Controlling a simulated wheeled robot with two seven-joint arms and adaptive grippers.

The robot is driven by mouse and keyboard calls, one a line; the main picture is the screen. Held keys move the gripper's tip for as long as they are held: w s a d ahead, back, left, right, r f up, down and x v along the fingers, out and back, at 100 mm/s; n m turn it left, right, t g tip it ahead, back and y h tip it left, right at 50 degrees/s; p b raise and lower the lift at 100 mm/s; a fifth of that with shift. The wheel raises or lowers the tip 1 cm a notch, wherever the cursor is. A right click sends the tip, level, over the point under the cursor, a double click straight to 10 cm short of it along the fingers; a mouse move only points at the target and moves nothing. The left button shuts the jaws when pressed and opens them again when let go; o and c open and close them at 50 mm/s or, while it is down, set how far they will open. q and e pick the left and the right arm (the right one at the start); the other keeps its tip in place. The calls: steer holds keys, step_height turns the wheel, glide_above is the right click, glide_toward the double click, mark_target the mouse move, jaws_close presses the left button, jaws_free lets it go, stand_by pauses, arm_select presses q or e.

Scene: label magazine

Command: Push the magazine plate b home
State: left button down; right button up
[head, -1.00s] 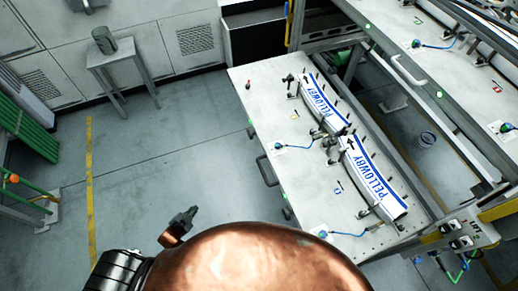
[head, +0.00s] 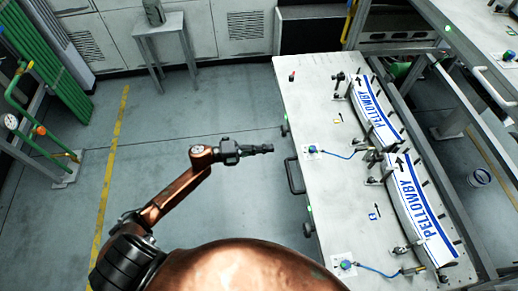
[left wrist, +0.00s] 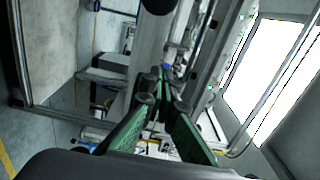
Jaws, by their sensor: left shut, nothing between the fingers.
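A pale magazine plate (head: 300,108) stands out from the machine at the right of the head view. I cannot read a letter that tells whether it is plate b. It carries two curved label stacks marked PELLOWBY, a far one (head: 376,112) and a near one (head: 420,205). A dark handle (head: 293,176) sits on its left edge. My left gripper (head: 265,149) is shut and empty, left of the plate edge and apart from the handle. Its green fingers meet at the tips in the left wrist view (left wrist: 165,74). My right gripper is not in view.
Another pale plate (head: 480,20) lies at the upper right. Blue-ended cables (head: 335,154) lie on the near plate. A grey stool (head: 160,30) stands at the back, and green pipes (head: 40,60) stand at the left. The floor between them is clear.

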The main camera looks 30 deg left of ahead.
mark_target(295, 145)
arm_select(q)
steer(key=b+x, duration=0.1)
steer(key=x, duration=0.7)
steer(key=shift+w, duration=0.1)
